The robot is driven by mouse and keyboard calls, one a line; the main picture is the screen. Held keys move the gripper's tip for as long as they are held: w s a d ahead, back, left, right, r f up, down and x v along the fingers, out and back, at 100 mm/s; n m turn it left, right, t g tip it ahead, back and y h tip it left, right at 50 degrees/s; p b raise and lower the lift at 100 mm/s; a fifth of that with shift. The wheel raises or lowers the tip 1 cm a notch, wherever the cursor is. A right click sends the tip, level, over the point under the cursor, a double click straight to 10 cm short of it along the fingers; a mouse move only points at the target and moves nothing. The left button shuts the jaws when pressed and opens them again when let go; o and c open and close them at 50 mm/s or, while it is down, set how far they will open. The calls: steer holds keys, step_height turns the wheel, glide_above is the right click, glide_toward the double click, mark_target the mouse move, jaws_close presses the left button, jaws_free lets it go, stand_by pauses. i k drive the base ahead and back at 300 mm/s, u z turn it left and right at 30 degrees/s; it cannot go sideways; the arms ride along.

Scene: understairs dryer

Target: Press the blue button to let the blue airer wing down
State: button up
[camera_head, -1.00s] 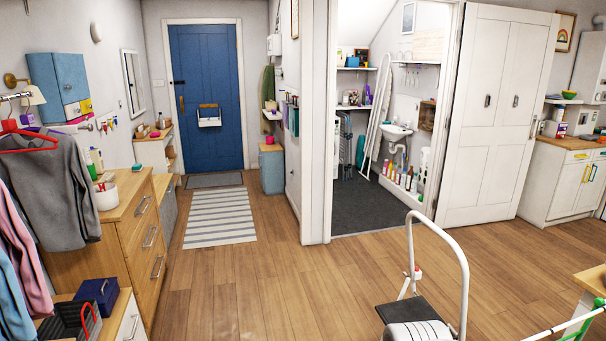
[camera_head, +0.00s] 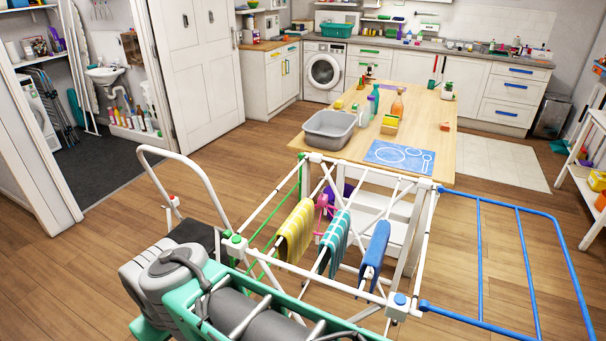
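A white clothes airer (camera_head: 340,278) stands in the lower middle, with a yellow, a teal-striped and a blue cloth hanging on it. Its blue wing (camera_head: 527,264) extends to the right, raised and about level with the airer's top. The blue button (camera_head: 400,299) sits on the white corner block at the near right of the airer, close to the wing's near hinge. A green button (camera_head: 236,239) sits on the near left corner block, with green rods beside it. My gripper is not in view, and nothing is seen touching the blue button.
A wooden table (camera_head: 470,135) with a grey basin (camera_head: 329,130) stands just behind the airer. A white-framed step stool (camera_head: 185,195) is at left. A bulky teal and grey object (camera_head: 185,282) fills the near left. A white shelf unit (camera_head: 594,160) is at far right. Floor shows beneath the blue wing.

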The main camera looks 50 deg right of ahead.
mark_target(400, 299)
steer(key=u, duration=0.05)
steer(key=k, duration=0.35)
steer(key=u, duration=1.05)
steer(key=i, duration=0.75)
steer(key=z, duration=2.85)
steer(key=k, duration=0.1)
steer(key=z, duration=1.6)
steer(key=i, duration=0.5)
steer(key=z, duration=0.2)
